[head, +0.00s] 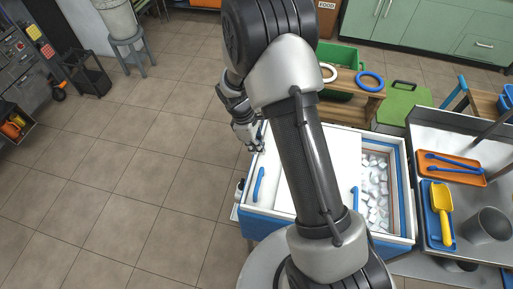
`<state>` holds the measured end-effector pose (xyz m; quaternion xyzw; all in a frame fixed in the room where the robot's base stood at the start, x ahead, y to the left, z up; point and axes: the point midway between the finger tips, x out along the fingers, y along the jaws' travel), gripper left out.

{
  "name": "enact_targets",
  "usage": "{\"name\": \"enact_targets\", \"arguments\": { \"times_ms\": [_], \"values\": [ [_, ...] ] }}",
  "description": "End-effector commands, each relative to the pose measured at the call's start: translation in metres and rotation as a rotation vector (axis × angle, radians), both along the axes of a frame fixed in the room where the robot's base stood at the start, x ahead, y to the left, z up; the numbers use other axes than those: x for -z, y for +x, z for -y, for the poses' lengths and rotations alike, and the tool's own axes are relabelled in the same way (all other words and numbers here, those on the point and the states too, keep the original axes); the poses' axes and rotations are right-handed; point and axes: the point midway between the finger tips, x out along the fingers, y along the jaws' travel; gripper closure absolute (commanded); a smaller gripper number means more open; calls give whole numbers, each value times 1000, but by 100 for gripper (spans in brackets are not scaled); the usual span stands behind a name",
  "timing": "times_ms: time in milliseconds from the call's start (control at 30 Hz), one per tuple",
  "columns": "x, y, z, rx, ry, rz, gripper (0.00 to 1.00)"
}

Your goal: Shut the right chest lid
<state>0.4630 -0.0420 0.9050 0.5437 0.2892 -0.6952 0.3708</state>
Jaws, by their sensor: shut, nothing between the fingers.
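The chest (405,230) is white and blue and stands in front of me. Its right part is open and shows pale ice cubes inside. A white lid panel (343,155) with a blue handle (355,199) at its right edge lies left of the opening. Another blue handle (258,185) is at the chest's left side, on a white surface. My gripper (256,149) is shut and empty near the chest's back left corner. Whether it touches the chest is unclear. My arm hides the middle of the chest and part of the lid.
Right of the chest is a metal counter with an orange tray (474,178), a yellow scoop (442,208) and a grey cup (489,226). Behind stands a wooden bench (371,100) with a blue ring (370,81) and a white ring.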

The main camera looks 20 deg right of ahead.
Motion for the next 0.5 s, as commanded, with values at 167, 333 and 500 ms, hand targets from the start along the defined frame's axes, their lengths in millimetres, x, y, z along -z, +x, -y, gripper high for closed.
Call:
{"name": "enact_targets", "arguments": {
  "times_ms": [167, 333, 500],
  "values": [
    [43, -7, 8, 2, 0, -5, 100],
    [77, -12, 15, 3, -1, -4, 100],
    [75, -25, 37, 5, 0, -1, 100]
  ]
}}
